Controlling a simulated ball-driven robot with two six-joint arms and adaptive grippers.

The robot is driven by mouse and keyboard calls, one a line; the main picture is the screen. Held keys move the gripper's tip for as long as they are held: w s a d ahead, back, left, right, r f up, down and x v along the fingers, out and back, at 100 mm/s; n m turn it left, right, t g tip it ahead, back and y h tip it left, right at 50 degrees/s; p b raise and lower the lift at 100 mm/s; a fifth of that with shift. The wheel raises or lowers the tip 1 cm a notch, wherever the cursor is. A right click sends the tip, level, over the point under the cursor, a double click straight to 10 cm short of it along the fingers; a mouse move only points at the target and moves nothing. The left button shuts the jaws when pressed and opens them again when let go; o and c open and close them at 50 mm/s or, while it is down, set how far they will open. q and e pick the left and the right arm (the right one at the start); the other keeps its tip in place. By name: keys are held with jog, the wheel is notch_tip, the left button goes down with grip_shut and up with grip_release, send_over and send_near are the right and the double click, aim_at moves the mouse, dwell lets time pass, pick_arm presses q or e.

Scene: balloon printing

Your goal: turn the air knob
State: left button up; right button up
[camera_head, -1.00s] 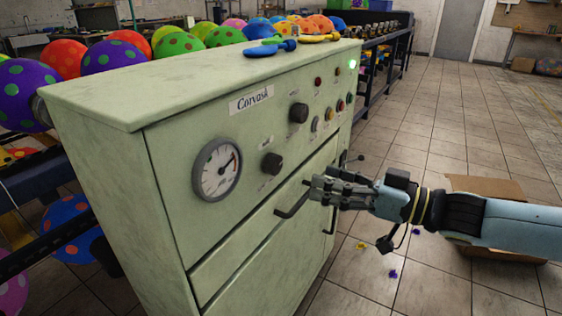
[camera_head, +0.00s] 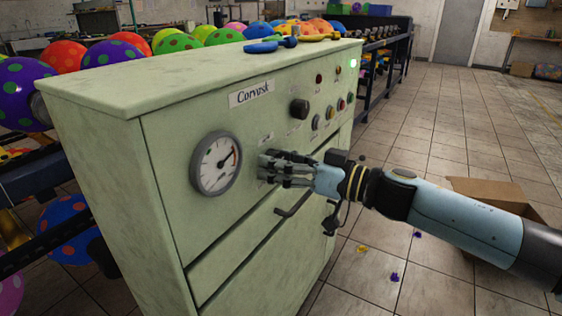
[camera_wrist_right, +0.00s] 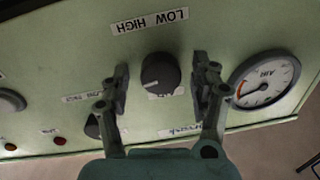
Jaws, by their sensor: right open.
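The air knob (camera_wrist_right: 160,73) is a round black knob with a white mark, below a LOW HIGH label in the right wrist view. The round white gauge marked AIR (camera_wrist_right: 264,80) is beside it and shows in the head view too (camera_head: 216,164). My right gripper (camera_head: 268,168) is at the panel just right of the gauge and mostly hides the knob in the head view. In the wrist view my right gripper (camera_wrist_right: 162,78) is open, one finger on each side of the knob, with gaps between. My left gripper is not in view.
Another black knob (camera_head: 299,109) sits higher on the green cabinet (camera_head: 120,190), near coloured buttons (camera_head: 341,104). A drawer handle (camera_head: 292,198) sticks out below my gripper. Blue and yellow items (camera_head: 262,47) lie on top. A cardboard box (camera_head: 497,189) stands on the floor.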

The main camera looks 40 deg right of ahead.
jog(key=c, duration=1.2)
